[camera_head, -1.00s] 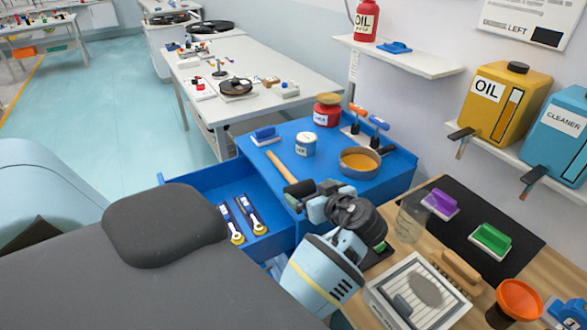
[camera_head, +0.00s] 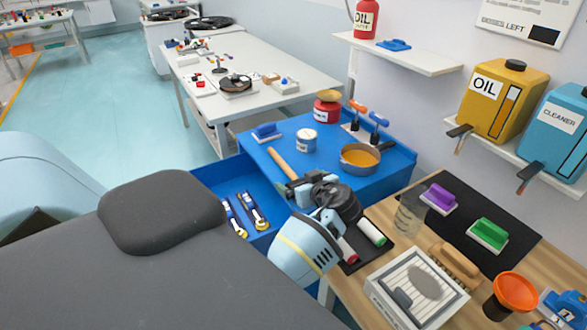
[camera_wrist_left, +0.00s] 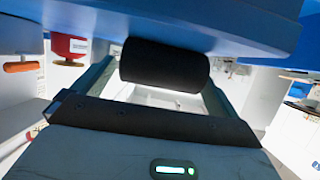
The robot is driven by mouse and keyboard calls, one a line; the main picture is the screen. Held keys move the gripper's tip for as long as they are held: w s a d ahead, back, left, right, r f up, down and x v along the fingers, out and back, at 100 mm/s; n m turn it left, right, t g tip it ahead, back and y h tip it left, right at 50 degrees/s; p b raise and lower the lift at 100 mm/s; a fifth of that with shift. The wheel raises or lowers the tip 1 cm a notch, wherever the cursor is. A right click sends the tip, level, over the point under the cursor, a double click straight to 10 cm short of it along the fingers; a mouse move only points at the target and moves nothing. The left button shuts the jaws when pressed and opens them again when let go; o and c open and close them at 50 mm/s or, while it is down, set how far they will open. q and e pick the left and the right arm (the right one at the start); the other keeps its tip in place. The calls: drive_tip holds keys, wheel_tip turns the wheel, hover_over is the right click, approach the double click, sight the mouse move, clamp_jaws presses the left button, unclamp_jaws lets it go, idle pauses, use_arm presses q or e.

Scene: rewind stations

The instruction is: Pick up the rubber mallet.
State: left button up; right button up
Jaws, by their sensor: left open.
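The rubber mallet lies on the blue cabinet top; its wooden handle (camera_head: 281,163) shows in the head view, with the head end toward the near edge. My left gripper (camera_head: 299,190) is open at that end and largely hides the mallet's head. In the left wrist view the black mallet head (camera_wrist_left: 165,62) lies crosswise between the two spread fingers of my left gripper (camera_wrist_left: 158,82), close under a blue surface. I cannot tell whether a finger touches it. My right gripper is not in view.
The blue cabinet top (camera_head: 330,182) also holds a pan (camera_head: 360,158), a white tin (camera_head: 306,140), a red jar (camera_head: 327,110) and a blue brush (camera_head: 267,132). An open drawer (camera_head: 217,181) with blue-and-yellow tools is at left. A wooden bench (camera_head: 345,285) is at right.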

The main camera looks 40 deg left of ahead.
use_arm(q)
drive_tip(key=c, duration=1)
drive_tip(key=shift+c, duration=1.3)
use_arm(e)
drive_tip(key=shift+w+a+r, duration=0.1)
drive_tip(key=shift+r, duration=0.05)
use_arm(q)
drive_tip(key=shift+r, duration=0.15)
drive_tip(key=shift+r, duration=0.5)
wheel_tip(320, 180, up, 2)
drive_tip(key=shift+r, duration=0.25)
drive_tip(key=s+a+r+b, duration=0.1)
drive_tip(key=s+a, duration=0.2)
drive_tip(key=s, duration=1.2)
drive_tip(key=shift+s+r, duration=0.15)
drive_tip(key=shift+s, duration=0.2)
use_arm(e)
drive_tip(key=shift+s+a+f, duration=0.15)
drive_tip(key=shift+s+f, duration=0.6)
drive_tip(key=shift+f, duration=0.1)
